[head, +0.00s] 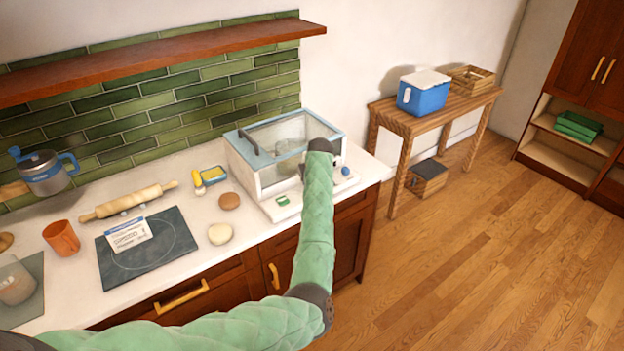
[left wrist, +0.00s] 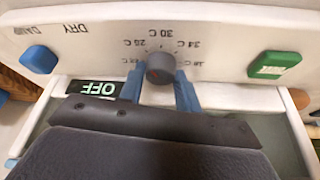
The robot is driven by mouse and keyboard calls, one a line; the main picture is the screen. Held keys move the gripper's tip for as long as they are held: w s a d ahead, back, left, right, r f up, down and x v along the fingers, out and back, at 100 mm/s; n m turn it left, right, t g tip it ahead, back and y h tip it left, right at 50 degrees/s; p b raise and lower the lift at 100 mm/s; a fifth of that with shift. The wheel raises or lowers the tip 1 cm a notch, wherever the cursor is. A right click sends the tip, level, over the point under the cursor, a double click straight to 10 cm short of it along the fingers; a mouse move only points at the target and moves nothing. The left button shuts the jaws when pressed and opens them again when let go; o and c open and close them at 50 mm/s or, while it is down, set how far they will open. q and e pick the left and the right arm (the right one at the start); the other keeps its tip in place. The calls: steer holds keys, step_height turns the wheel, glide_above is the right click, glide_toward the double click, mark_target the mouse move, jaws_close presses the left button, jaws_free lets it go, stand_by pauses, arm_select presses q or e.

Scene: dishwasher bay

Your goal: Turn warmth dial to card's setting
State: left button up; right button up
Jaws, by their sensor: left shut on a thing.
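The warmth dial (left wrist: 160,66) is a round dark grey knob with a reddish mark, on the white front panel (left wrist: 222,50) of a glass-lidded box (head: 244,172). Temperature labels ring it, upside down in the left wrist view; "30 C" is the clearest, and the exact pointer setting is unclear. My left gripper (left wrist: 159,90) has its blue fingers on both sides of the dial, shut on it. In the head view my wrist covers the dial. The card (head: 128,234), white with a blue header, lies on a dark mat; its text is too small to read. My right gripper is not in view.
Beside the dial are a blue damp/dry knob (left wrist: 38,59), a green button (left wrist: 272,66) and a display reading OFF (left wrist: 96,88).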

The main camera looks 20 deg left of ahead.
arm_select(q)
steer(key=m+t+h, duration=0.1)
steer(key=m, duration=0.3)
steer(key=shift+a, duration=0.15)
steer(key=shift+m+h, duration=0.5)
steer(key=shift+m, duration=0.4)
steer(key=o, duration=0.8)
steer(key=shift+o, duration=0.8)
